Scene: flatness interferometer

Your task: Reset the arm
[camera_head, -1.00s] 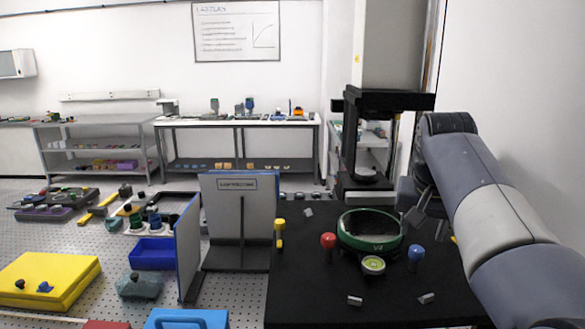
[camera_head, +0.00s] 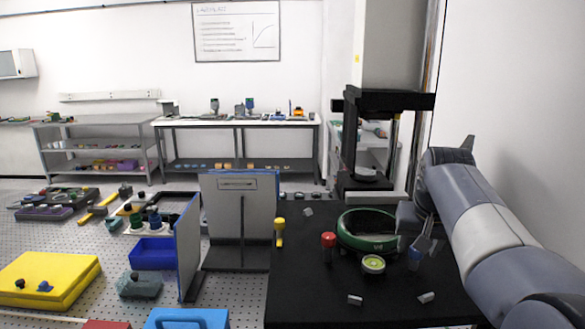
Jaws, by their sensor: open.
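My arm (camera_head: 483,215) reaches in from the right and bends down over the black table. My gripper (camera_head: 424,246) hangs low at its end, open, right beside the blue-topped peg (camera_head: 414,259) and partly overlapping it in the picture. I cannot tell whether they touch. The green ring-shaped dish (camera_head: 350,240) lies just left of the gripper. In front of it is a small round green-yellow piece (camera_head: 373,264). A red-topped peg (camera_head: 328,248) and a yellow peg (camera_head: 279,232) stand further left.
The black table (camera_head: 310,295) carries small grey blocks (camera_head: 355,300) near its front. A tall black-framed instrument (camera_head: 388,102) stands behind the dish. Grey upright panels (camera_head: 240,215) stand left of the table. The front middle of the table is mostly clear.

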